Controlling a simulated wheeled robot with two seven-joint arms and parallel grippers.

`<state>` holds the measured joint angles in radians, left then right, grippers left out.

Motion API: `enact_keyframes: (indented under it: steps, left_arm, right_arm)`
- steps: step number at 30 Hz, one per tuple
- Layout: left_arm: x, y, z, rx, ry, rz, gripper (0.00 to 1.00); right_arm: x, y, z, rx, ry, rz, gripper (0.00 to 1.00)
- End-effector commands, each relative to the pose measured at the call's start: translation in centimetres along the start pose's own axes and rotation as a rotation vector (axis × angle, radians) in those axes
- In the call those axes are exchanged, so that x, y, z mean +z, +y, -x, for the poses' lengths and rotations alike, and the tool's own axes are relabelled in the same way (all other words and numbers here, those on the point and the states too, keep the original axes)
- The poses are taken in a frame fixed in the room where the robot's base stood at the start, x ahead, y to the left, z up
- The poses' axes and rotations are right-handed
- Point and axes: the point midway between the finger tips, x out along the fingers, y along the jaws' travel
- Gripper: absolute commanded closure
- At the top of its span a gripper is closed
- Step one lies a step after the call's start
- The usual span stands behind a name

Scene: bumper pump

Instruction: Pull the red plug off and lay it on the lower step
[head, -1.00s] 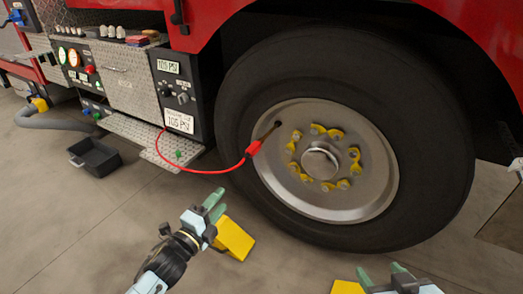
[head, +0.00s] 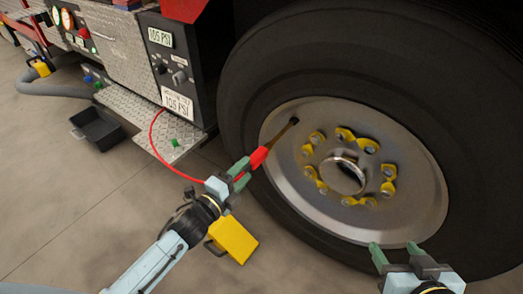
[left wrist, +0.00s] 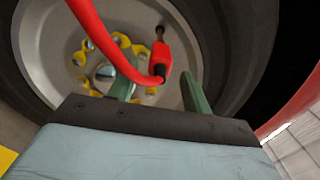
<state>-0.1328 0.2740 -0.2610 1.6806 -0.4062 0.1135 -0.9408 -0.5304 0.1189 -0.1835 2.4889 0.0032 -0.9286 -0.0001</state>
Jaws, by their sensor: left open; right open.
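The red plug (head: 258,158) sits on the valve stem of the big wheel, with a red hose running from it to the pump panel. In the left wrist view the plug (left wrist: 159,60) lies between and beyond the two green fingers. My left gripper (head: 240,174) is open, its fingertips close to the plug's hose end; contact cannot be told. My right gripper (head: 393,256) is open and empty in front of the wheel's lower rim. The lower step (head: 130,107) is a diamond-plate ledge under the panel, with a small green item (head: 174,142) on it.
The tyre (head: 240,100) and steel wheel (head: 410,190) with yellow nut markers fill the right side. A yellow wheel chock (head: 233,239) is on the floor below my left gripper. A black bin (head: 97,129) stands left of the step. Open floor lies at the lower left.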

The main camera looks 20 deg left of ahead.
Motion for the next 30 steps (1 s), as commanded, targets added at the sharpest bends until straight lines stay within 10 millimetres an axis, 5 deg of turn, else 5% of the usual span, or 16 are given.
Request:
enact_keyframes:
  steps: [8,30]
  left_arm:
    - [0.0,0.0,-0.5,-0.001,0.000,0.000,0.51]
    - [0.1,0.1,-7.5,-0.001,0.000,-0.001,0.51]
  right_arm:
    - [-0.6,-0.1,-0.1,-0.003,0.039,0.001,0.41]
    - [-9.9,-2.0,1.9,-0.054,0.617,-0.008,0.41]
